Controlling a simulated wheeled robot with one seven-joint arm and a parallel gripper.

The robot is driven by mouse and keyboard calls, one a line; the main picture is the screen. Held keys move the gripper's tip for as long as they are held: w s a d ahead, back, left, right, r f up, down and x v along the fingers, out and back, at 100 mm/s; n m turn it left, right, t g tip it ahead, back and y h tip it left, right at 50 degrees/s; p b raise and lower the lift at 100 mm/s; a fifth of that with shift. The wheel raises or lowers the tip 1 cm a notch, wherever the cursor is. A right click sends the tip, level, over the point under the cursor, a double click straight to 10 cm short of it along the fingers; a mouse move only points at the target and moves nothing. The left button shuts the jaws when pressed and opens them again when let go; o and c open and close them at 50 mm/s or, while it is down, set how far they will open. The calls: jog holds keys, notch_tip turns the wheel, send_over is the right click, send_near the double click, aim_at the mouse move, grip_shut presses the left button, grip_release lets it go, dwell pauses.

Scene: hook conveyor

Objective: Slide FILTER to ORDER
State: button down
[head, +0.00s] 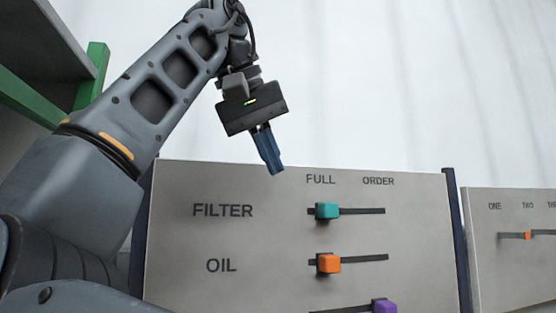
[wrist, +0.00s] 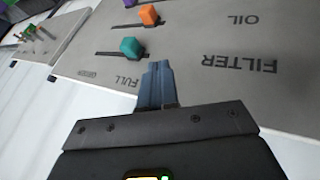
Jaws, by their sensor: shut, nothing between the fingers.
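The teal FILTER slider knob (head: 327,211) sits at the left end of its slot (head: 362,211), under the word FULL. The word ORDER (head: 378,181) stands above the slot's right end. The same knob (wrist: 131,47) shows in the wrist view, just beyond my fingertips and apart from them. My gripper (head: 276,170) is shut and empty, pointing down near the top edge of the panel (head: 180,260), above and left of the knob. Its blue fingers (wrist: 156,68) lie together in the wrist view.
Below FILTER, the orange OIL knob (head: 328,263) is at the left of its slot, and a purple knob (head: 384,306) is lower and further right. A second panel (head: 500,270) with a small orange slider stands to the right. The area above the panels is clear.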

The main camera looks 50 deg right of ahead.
aim_at(327, 211)
jog(key=x, duration=0.7)
jog(key=s+d, duration=0.1)
jog(key=d+p, duration=0.1)
jog(key=shift+s+d+f, duration=0.15)
jog(key=shift+s+d, duration=0.5)
jog(key=shift+d, duration=0.15)
